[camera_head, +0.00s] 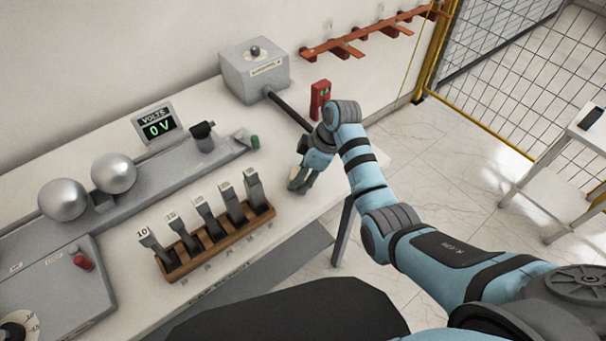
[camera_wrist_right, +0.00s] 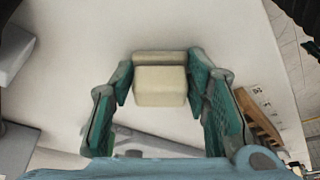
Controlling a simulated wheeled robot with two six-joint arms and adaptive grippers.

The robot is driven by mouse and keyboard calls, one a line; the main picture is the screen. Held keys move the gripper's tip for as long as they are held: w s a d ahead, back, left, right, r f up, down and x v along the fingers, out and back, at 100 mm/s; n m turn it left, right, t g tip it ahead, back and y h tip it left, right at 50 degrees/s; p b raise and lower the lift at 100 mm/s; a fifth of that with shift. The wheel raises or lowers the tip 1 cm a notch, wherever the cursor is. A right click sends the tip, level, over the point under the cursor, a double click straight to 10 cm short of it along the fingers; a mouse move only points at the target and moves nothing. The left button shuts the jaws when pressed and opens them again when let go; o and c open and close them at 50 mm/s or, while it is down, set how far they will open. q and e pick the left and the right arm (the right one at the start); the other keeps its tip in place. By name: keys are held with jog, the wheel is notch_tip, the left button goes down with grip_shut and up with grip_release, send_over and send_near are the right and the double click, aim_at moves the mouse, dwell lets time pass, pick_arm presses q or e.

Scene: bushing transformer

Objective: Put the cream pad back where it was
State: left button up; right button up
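The cream pad (camera_wrist_right: 160,86) is a small pale block in the right wrist view, centred between the two teal fingers of my right gripper (camera_wrist_right: 161,75). A darker tan strip runs along the pad's far edge. In the head view my right gripper (camera_head: 301,178) hangs near the bench's right end, to the right of the switch rack. The pad is not clearly visible there. My left gripper is not in view.
On the bench (camera_head: 118,293) stand a rack of several upright levers (camera_head: 215,243), two metal spheres (camera_head: 113,173), a voltmeter (camera_head: 158,125) and a grey box (camera_head: 254,68) with a dark rod. A red device (camera_head: 320,98) is near my right wrist. Bare bench surrounds the gripper.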

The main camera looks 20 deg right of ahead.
jog(key=o, duration=0.4)
jog(key=shift+r, duration=0.1)
jog(key=p+v, duration=0.3)
jog(key=v, duration=0.9)
jog(key=shift+r, duration=0.15)
